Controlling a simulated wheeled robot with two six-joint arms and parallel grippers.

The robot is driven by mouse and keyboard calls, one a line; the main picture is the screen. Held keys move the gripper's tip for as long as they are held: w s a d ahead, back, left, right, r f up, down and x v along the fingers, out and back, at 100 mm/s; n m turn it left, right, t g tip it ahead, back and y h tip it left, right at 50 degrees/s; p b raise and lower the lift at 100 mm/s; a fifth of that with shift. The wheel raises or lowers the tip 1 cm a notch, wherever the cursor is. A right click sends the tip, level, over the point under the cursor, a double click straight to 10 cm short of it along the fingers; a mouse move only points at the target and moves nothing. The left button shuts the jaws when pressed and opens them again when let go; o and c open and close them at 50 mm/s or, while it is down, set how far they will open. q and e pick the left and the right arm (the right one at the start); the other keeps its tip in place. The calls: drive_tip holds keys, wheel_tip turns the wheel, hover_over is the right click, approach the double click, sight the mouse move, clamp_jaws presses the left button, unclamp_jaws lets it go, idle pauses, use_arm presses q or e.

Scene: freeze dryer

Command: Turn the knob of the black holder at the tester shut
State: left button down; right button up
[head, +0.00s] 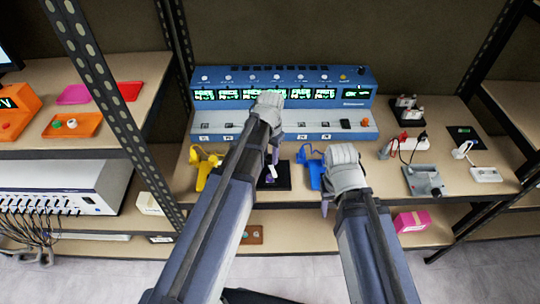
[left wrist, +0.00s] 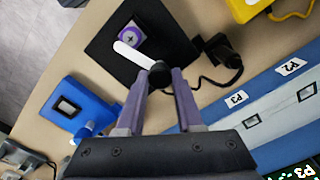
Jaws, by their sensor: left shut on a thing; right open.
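The black holder (head: 284,184) lies on the shelf in front of the blue tester (head: 285,85). In the left wrist view its black plate (left wrist: 110,52) carries a purple block (left wrist: 131,34) and a white strip. My left gripper (head: 271,168) is over the holder in the head view. In the left wrist view the purple fingers of this gripper (left wrist: 158,80) are shut on a round black knob (left wrist: 160,75) at the holder's edge. My right gripper (head: 326,206) is open beside the blue holder (head: 313,170); its fingers are partly hidden by its own body.
A yellow holder (head: 205,168) stands left of the black one. A black plug (left wrist: 222,50) with a cable lies beside the black holder. A grey device (head: 424,181) and a white device (head: 486,174) are to the right. Metal posts flank the shelf.

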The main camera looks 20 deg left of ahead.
sight(270, 157)
use_arm(q)
drive_tip(key=shift+m, duration=1.5)
drive_tip(key=c, duration=0.6)
unclamp_jaws()
drive_tip(key=shift+o, duration=0.2)
wheel_tip(270, 157, up, 8)
drive_tip(key=p, duration=0.8)
drive_tip(key=shift+f, duration=0.1)
